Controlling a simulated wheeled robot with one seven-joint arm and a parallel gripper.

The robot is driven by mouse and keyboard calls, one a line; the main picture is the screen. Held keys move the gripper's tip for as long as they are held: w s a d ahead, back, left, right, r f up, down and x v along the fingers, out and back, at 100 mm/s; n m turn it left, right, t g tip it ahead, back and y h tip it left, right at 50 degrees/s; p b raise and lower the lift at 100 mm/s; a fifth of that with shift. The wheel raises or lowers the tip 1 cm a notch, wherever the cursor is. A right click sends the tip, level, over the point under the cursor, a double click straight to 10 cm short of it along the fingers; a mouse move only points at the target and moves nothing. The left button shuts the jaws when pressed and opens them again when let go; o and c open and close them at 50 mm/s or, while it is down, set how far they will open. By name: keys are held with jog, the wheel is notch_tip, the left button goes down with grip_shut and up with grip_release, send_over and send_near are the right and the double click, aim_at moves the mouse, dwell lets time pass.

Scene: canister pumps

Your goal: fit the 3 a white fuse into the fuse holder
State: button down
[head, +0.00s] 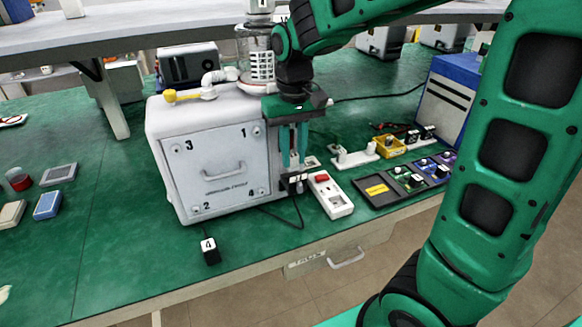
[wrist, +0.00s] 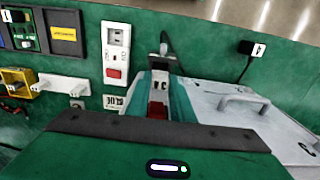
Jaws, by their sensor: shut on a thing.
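My gripper (head: 293,163) points down beside the right side of the grey pump case (head: 214,160). Its teal fingers are closed together and also show in the wrist view (wrist: 157,92). A small pale and red patch shows between the fingers; the held thing is mostly hidden, and it seems to be the white fuse. Just below the fingertips is a dark fitting with a cable (head: 295,183), which seems to be the fuse holder's place.
A white socket strip with a red switch (head: 331,196) lies close to the right. A dark tray (head: 376,203) with small parts, a yellow bin (head: 390,148) and a white stand (head: 354,157) are farther right.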

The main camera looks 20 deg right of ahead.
aim_at(293, 171)
jog(key=shift+f, duration=2.2)
jog(key=shift+f, duration=0.1)
jog(key=c, duration=1.5)
grip_release()
jog(key=shift+c, duration=0.2)
notch_tip(293, 171, up, 12)
jog(key=shift+r, duration=0.15)
jog(key=s+d+f+m, duration=0.3)
jog(key=s+d, duration=0.5)
jog(key=s, duration=0.3)
jog(key=s+d+f+m, duration=0.3)
jog(key=s+d+f, duration=0.3)
jog(key=s+d, duration=0.3)
jog(key=s, duration=0.3)
jog(key=shift+s, duration=0.2)
